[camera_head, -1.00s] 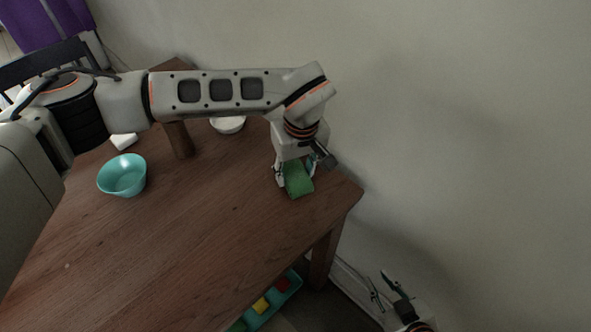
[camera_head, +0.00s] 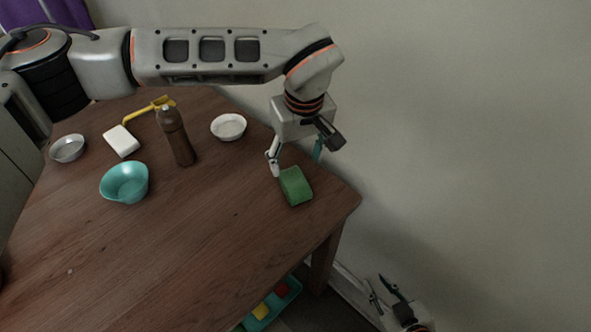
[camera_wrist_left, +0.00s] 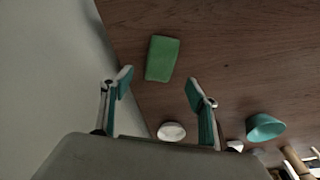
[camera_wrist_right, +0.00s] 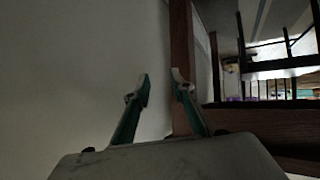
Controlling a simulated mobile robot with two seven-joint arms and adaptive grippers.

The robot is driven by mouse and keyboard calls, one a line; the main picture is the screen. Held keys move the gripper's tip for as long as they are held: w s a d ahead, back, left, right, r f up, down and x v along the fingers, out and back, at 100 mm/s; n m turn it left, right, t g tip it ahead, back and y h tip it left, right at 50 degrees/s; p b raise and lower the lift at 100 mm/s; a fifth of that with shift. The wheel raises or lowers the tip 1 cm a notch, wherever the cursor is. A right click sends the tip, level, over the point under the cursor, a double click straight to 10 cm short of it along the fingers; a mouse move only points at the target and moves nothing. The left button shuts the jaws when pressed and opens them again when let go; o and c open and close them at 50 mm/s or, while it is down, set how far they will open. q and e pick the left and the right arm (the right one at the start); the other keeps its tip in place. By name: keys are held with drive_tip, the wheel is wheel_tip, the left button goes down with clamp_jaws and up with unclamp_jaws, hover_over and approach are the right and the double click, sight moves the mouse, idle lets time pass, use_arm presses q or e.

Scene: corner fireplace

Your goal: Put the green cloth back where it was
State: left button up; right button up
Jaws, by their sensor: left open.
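The green cloth (camera_head: 295,186) is a folded rectangle lying on the wooden table (camera_head: 185,235), near its right corner by the wall. It also shows in the left wrist view (camera_wrist_left: 162,58), just beyond the fingertips. My left gripper (camera_head: 296,163) is open and empty, a little above and behind the cloth, and apart from it. Its spread fingers (camera_wrist_left: 158,84) show in the left wrist view with nothing between them. My right gripper (camera_head: 383,287) is open and empty, low beside the table at the bottom right. Its fingers also show apart in the right wrist view (camera_wrist_right: 161,88).
A teal bowl (camera_head: 125,184), brown bottle (camera_head: 176,138), white bowl (camera_head: 228,127), white block (camera_head: 121,141), metal bowl (camera_head: 68,149) and yellow-handled item (camera_head: 145,110) stand on the left and back. A teal tray (camera_head: 271,309) with coloured pieces lies below. The table's front middle is clear.

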use_arm(q)
drive_tip(key=shift+s+d+r, duration=0.1)
drive_tip(key=shift+s+r, duration=0.05)
drive_tip(key=shift+r, duration=0.8)
drive_tip(key=shift+s+r, duration=0.15)
drive_tip(key=shift+r, duration=0.8)
